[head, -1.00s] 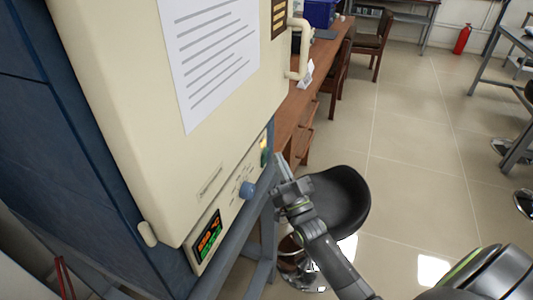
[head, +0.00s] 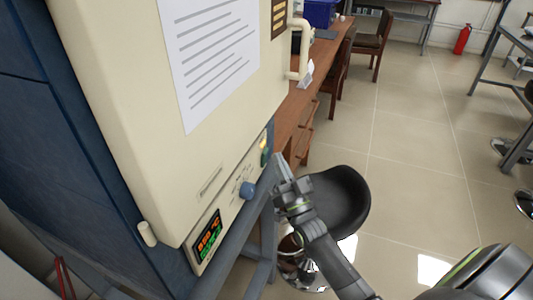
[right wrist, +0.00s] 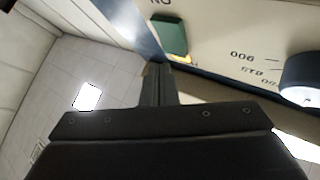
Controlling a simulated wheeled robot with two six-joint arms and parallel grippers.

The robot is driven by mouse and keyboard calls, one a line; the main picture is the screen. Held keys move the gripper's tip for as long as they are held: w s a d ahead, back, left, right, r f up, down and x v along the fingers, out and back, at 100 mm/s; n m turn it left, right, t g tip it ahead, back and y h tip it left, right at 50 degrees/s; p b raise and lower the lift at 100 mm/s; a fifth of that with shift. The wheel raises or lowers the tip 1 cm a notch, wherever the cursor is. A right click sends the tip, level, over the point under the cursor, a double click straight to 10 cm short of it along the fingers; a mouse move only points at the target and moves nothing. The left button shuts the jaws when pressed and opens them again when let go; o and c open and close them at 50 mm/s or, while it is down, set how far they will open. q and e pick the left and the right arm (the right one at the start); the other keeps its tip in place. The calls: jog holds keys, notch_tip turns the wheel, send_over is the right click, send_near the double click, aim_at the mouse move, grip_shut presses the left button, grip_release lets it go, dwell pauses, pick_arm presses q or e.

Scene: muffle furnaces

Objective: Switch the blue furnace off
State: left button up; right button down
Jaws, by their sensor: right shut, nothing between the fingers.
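The blue furnace has a dark blue side (head: 75,150) and a cream front (head: 150,120). Its control panel runs along the lower front, with a lit display (head: 208,236), a blue knob (head: 247,190) and a green switch (head: 265,157) near the far end. The switch also shows in the right wrist view (right wrist: 170,35), beside part of an upside-down "ON" label and a yellow piece; the knob is at the right there (right wrist: 302,80). My right gripper (head: 281,166) is shut and empty, its fingertips just right of the switch and seemingly apart from it. My left gripper is not in view.
A black stool (head: 345,200) stands behind and right of my right gripper. A wooden bench (head: 290,110) and chairs (head: 372,45) lie beyond the furnace. A door handle (head: 300,50) juts from the front. The tiled floor (head: 410,150) to the right is open.

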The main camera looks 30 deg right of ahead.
jog(key=shift+w, duration=0.1)
jog(key=shift+w+a, duration=0.25)
jog(key=shift+a, duration=0.05)
jog(key=shift+w+a+r, duration=0.1)
jog(key=shift+w+a, duration=0.1)
jog(key=shift+w, duration=0.05)
dwell(0.8)
jog(key=shift+s+d, duration=0.5)
jog(key=shift+s, duration=0.15)
jog(key=s+d, duration=0.1)
jog(key=s, duration=0.1)
jog(key=s+d+p, duration=0.1)
jog(key=d, duration=0.1)
jog(key=shift+s+d+f, duration=0.15)
jog(key=shift+s+f, duration=0.2)
jog(key=shift+f, duration=0.1)
dwell(0.4)
